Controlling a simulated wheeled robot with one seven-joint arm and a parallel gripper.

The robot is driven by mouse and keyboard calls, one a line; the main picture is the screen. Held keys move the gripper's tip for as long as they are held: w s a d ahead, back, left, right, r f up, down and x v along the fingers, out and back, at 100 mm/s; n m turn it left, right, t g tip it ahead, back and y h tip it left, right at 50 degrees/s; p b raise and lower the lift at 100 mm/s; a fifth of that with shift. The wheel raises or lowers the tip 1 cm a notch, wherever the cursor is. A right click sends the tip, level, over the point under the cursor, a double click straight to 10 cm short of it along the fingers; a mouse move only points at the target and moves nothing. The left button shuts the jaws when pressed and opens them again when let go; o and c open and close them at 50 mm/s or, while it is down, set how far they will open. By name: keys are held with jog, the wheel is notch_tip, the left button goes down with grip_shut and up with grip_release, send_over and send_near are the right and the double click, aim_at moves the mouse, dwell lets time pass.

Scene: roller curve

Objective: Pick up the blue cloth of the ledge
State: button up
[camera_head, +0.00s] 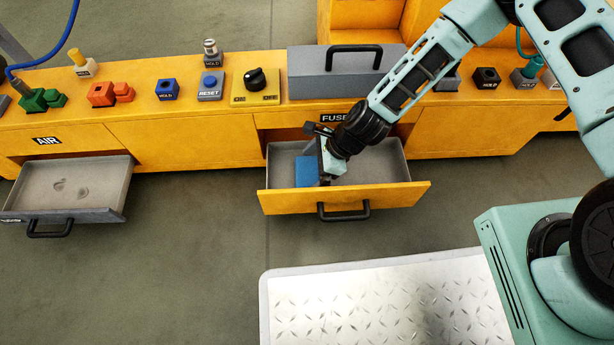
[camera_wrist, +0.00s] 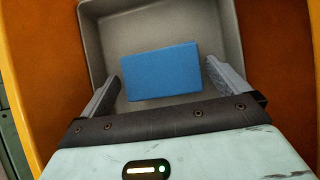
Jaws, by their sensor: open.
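The blue cloth (camera_wrist: 160,72) lies as a flat, folded-looking rectangle on the grey floor of an open drawer (camera_head: 400,192). In the head view the cloth (camera_head: 306,170) shows at the drawer's left part, partly hidden by my gripper. My gripper (camera_wrist: 166,85) is open, with one finger on each side of the cloth in the wrist view. In the head view my gripper (camera_head: 322,176) reaches down into the drawer beside the cloth. Whether the fingers touch the cloth cannot be told.
The drawer's orange front with a black handle (camera_head: 343,211) stands out from the orange ledge (camera_head: 190,140). A grey lidded box (camera_head: 312,80) sits on the ledge above. Another open drawer (camera_head: 70,185) is at left. Coloured blocks and a knob (camera_head: 255,80) stand along the ledge.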

jog(key=shift+a+f+b, duration=0.2)
jog(key=shift+f+b, duration=0.15)
jog(key=shift+f, duration=0.25)
jog(key=shift+r, duration=0.1)
jog(key=c, duration=0.8)
jog(key=shift+o, duration=0.2)
jog(key=shift+r, duration=0.1)
notch_tip(320, 180, up, 28)
jog(key=p, duration=1.6)
jog(key=shift+o, duration=1.2)
jog(key=shift+w, duration=0.1)
jog(key=shift+c, duration=0.5)
